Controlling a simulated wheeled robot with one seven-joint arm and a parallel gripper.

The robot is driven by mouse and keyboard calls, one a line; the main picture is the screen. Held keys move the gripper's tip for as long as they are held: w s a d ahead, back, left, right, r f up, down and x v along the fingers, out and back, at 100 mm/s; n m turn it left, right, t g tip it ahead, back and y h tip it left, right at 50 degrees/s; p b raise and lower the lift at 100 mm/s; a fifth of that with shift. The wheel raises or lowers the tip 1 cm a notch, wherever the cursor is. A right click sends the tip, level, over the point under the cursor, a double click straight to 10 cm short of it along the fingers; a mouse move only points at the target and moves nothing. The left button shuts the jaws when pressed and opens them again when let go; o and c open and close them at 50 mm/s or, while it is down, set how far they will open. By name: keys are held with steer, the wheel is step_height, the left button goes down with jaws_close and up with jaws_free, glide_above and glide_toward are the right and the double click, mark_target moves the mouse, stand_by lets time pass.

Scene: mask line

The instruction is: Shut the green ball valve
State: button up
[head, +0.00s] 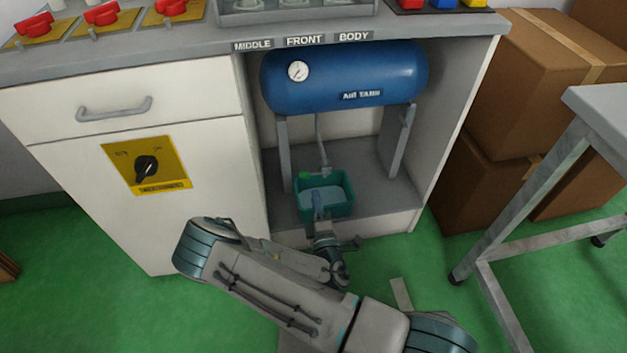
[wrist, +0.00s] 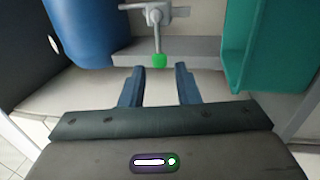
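The green ball valve shows in the wrist view as a grey fitting (wrist: 155,13) with a thin lever ending in a green grip (wrist: 159,61). In the head view its green grip (head: 305,175) shows small at the back-left rim of the teal bin, below the blue air tank (head: 345,78). My gripper (wrist: 159,75) is open and empty. Its two blue fingers stand apart, with the green grip just beyond and between their tips in the wrist picture. I cannot tell the exact gap. In the head view my gripper (head: 318,198) reaches into the cabinet opening in front of the bin.
The teal bin (head: 341,208) stands under the tank; it is close on the right in the wrist view (wrist: 246,45). Tank legs (head: 402,140) and cabinet walls bound the opening. A white drawer front (head: 120,95) is left; cardboard boxes (head: 540,75) and a grey table (head: 545,165) are right.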

steer(key=shift+v, duration=1.55)
steer(key=w+d+r+m+g+h+p, duration=0.2)
steer(key=w+r+m+g+h+p, duration=0.1)
steer(key=r+m+h+p, duration=0.25)
steer(key=w+d+r+m+g+h+p, duration=0.2)
steer(key=w+r+m+g+p, duration=0.15)
steer(key=r+m+p, duration=0.35)
steer(key=s+r+m+g+y+p, duration=0.3)
steer(key=r+m+g+p, duration=0.4)
steer(key=r, duration=1.1)
steer(key=s+d+r+g+p, duration=0.1)
steer(key=s+d+r+p, duration=0.2)
steer(key=r, duration=0.8)
steer(key=s+d+r+m+g+p, duration=0.1)
steer(key=s+d+r+p, duration=0.3)
steer(key=s+r+p, duration=0.3)
steer(key=s+d+r+g+p, duration=0.1)
steer(key=s+d+r+p, duration=0.2)
steer(key=s+r, duration=0.7)
steer(key=p+v, duration=0.2)
steer(key=v, duration=0.3)
steer(key=shift+w+d+r, duration=0.2)
steer(key=shift+w+d, duration=0.1)
steer(key=shift+w, duration=0.1)
